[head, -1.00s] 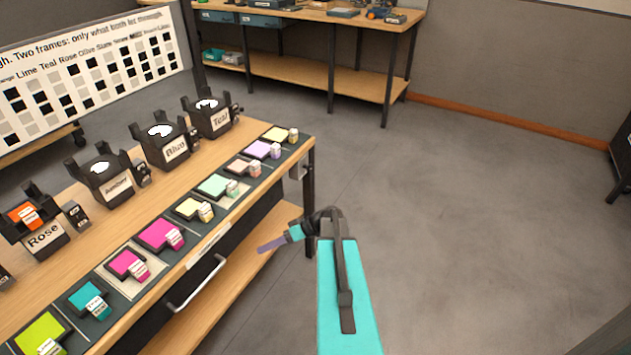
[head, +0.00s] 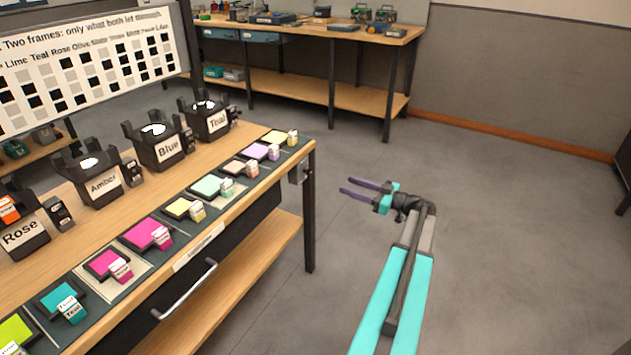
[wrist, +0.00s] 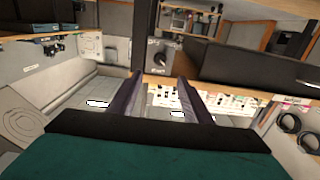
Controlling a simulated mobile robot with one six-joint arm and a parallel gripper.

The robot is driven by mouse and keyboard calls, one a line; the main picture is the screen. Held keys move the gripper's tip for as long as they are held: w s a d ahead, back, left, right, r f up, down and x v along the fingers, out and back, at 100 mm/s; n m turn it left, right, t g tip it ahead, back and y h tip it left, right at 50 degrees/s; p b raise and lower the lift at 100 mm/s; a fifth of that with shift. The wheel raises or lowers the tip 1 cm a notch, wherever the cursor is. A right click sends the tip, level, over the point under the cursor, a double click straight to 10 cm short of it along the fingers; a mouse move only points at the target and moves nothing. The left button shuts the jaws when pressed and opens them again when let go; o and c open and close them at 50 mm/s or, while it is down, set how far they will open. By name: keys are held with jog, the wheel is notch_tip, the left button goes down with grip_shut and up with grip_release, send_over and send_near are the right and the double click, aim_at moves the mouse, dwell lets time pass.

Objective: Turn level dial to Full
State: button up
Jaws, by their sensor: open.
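A small grey plate with a dark round knob (wrist: 162,57) shows in the wrist view, ahead of and between my fingers. It looks like a dial, but its marks are too small to read. In the head view a small grey box (head: 298,172) is fixed at the near right corner of the table, and its face is turned out of sight. My gripper (head: 350,187) is in the free space right of that corner, its two purple fingers apart and pointing left. It is open and empty, also in the wrist view (wrist: 160,78), and touches nothing.
The wooden table (head: 240,150) carries labelled black lamp holders, such as Blue (head: 160,146), and a row of coloured tiles. A drawer handle (head: 185,290) sticks out in front. A workbench (head: 300,32) stands at the back. The floor right of the table is clear.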

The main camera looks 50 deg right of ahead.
aim_at(311, 174)
jog(key=shift+w, duration=0.15)
jog(key=x, duration=1.3)
jog(key=shift+w+a, duration=0.1)
jog(key=shift+w, duration=0.2)
jog(key=c, duration=1)
jog(key=shift+a, duration=0.25)
jog(key=shift+c, duration=0.4)
jog(key=shift+d, duration=0.1)
